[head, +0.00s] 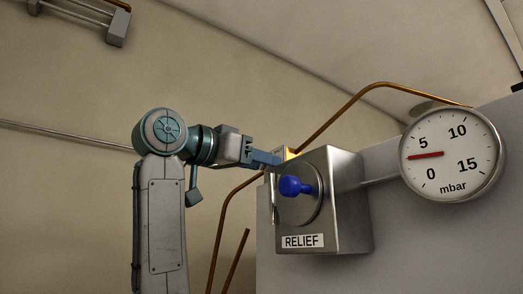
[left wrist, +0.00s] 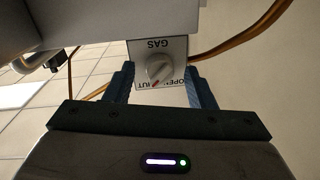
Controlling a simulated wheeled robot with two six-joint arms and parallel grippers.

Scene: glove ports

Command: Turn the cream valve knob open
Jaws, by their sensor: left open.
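The cream valve knob (left wrist: 159,67) is a round knob on a small white plate (left wrist: 174,46) marked GAS, with OPEN and SHUT lettering, in the left wrist view. The plate appears upside down there. A red mark shows at the knob's lower edge, by the lettering; its exact setting is unclear. My left gripper (left wrist: 161,82) is open, one finger on each side of the knob in the picture; no contact is visible. In the head view my left gripper (head: 271,159) reaches behind the RELIEF box, and the knob is hidden. My right gripper is not in view.
A metal RELIEF box (head: 346,205) with a blue knob (head: 296,186) stands close to my left gripper. A pressure gauge (head: 452,157) reads a little under 5 mbar. Copper pipes (head: 340,108) run behind the box. Open space lies left of my arm.

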